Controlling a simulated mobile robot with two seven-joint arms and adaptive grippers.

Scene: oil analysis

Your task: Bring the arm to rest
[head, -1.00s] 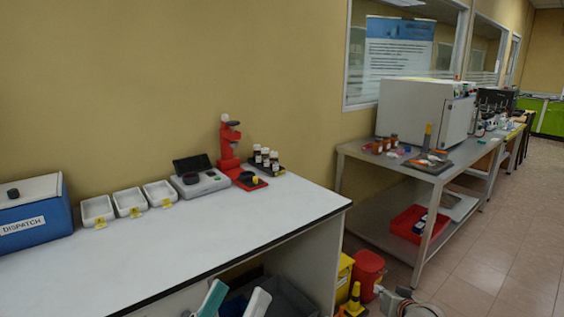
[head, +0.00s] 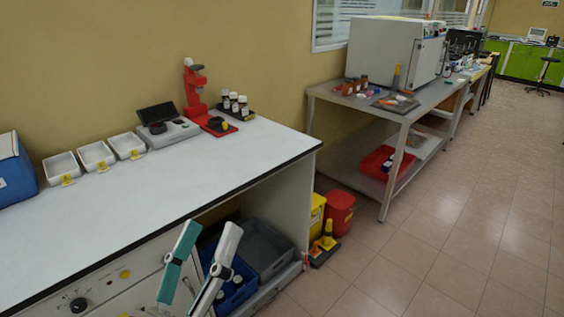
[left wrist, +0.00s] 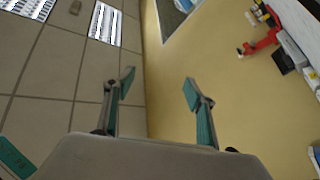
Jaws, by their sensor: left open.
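My left gripper (head: 211,232) shows low in the head view, its teal and white fingers pointing up and standing apart in front of the bench. It is open with nothing between its fingers. In the left wrist view the same gripper (left wrist: 159,84) has its two teal-padded fingertips spread wide, with only the wall and ceiling behind the gap. My right gripper is in neither current view.
A white bench (head: 160,205) holds white trays (head: 97,155), a scale (head: 165,130), a red stand (head: 194,88) and capped bottles (head: 234,102). Crates (head: 262,248) sit beneath it. A red bin (head: 340,212) stands right. Open tiled floor (head: 440,255) lies beyond.

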